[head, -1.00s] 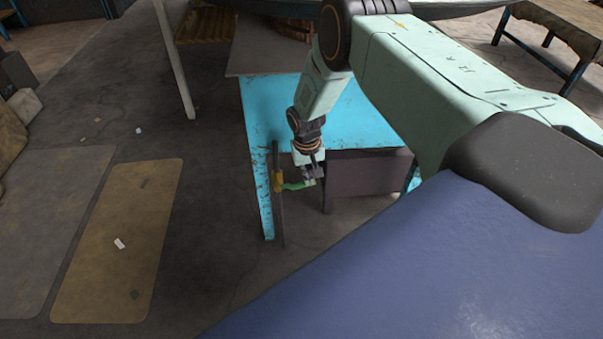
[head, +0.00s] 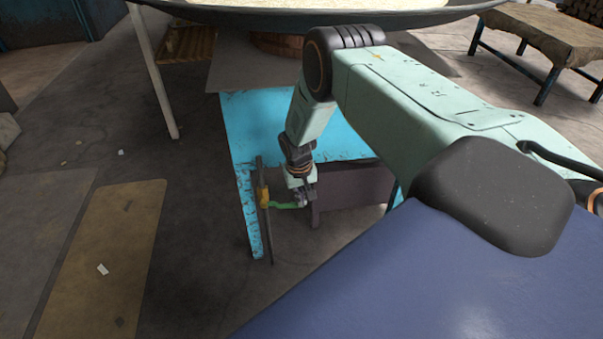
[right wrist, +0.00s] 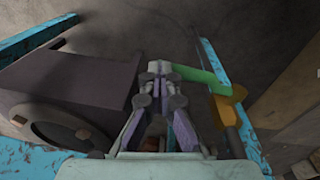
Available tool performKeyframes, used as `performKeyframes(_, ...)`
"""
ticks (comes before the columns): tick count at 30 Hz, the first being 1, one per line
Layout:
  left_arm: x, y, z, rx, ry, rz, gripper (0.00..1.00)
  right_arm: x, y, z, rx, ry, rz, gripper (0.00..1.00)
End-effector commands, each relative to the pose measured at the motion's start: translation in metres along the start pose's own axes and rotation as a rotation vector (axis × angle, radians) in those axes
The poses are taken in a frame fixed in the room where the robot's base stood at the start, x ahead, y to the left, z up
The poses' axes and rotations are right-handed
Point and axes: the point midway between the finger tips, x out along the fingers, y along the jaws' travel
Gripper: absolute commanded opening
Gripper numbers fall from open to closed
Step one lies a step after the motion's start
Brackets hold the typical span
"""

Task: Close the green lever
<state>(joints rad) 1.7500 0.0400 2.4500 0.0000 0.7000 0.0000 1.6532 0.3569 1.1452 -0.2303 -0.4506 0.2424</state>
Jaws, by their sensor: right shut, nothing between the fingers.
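The green lever (head: 285,206) sticks out to the right from a yellow valve body (head: 263,196) on a thin dark upright pipe (head: 266,225), beside the blue table. In the right wrist view the green lever (right wrist: 196,74) runs from the fingertips towards the yellow valve (right wrist: 228,100). My right gripper (head: 305,197) is shut with nothing between its fingers. Its fingertips (right wrist: 159,70) are at the lever's free end; I cannot tell whether they touch it. My left gripper is not in view.
The blue table (head: 250,120) stands under and behind my right arm. A dark brown box (head: 350,190) is just right of the gripper. A large pan (head: 300,14) is at the back. Open floor lies to the left.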

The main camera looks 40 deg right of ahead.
Motion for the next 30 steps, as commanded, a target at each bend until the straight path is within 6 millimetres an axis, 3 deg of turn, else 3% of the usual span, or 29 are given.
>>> performKeyframes(10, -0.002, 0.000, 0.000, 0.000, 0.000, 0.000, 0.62, 0.001, 0.003, 0.005, 0.001, -0.011, 0.004, 0.00)
performKeyframes(17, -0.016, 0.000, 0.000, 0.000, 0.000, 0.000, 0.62, -0.032, -0.010, -0.001, -0.001, -0.006, 0.002, 0.00)
performKeyframes(22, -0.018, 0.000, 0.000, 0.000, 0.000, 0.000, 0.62, -0.055, -0.029, -0.005, -0.003, -0.004, 0.001, 0.00)
performKeyframes(30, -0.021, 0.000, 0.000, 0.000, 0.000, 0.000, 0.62, -0.068, -0.051, -0.003, -0.014, -0.024, 0.142, 0.00)
